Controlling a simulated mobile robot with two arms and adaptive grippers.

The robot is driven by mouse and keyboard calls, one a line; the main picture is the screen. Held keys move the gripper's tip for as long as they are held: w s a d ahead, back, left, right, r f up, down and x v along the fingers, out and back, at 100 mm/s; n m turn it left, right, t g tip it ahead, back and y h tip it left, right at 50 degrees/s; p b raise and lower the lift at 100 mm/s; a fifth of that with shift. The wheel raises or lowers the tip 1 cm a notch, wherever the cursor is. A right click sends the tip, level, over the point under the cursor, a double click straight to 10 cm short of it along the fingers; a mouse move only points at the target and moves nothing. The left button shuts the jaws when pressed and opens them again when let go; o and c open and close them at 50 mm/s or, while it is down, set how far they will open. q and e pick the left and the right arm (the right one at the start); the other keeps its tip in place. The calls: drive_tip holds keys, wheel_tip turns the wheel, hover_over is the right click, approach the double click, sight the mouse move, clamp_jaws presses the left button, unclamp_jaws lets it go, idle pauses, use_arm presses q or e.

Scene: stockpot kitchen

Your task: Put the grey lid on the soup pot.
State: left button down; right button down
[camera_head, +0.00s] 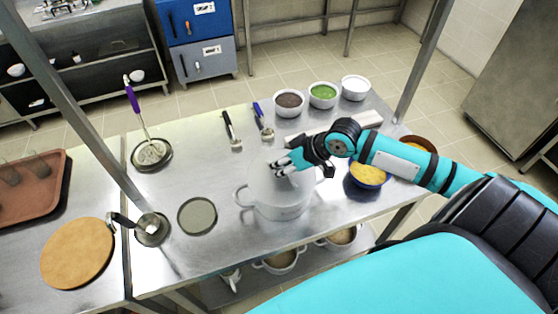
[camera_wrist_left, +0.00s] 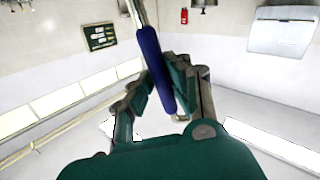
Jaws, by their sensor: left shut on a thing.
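The soup pot (camera_head: 284,205) is a pale grey two-handled pot on the steel table. My right gripper (camera_head: 283,167) reaches over it from the right, fingers at its top. The pot's top looks pale and covered, perhaps by the grey lid; the fingers hide its middle. I cannot tell whether they grip a knob. A flat grey disc (camera_head: 197,216) lies on the table left of the pot. In the left wrist view my left gripper (camera_wrist_left: 160,88) is shut on a blue handle (camera_wrist_left: 155,68) of a metal utensil. The left gripper does not show in the head view.
A yellow-filled blue bowl (camera_head: 368,174) stands right of the pot. Three bowls, brown (camera_head: 289,103), green (camera_head: 322,95) and white (camera_head: 355,87), stand behind. Ladles rest on dark dishes (camera_head: 152,155) (camera_head: 151,229) at left. A round wooden board (camera_head: 77,254) lies front left.

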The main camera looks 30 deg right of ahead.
drive_tip(key=c, duration=1.4)
unclamp_jaws()
drive_tip(key=v, duration=0.9)
drive_tip(key=shift+s, duration=0.1)
drive_tip(key=shift+v, duration=1.5)
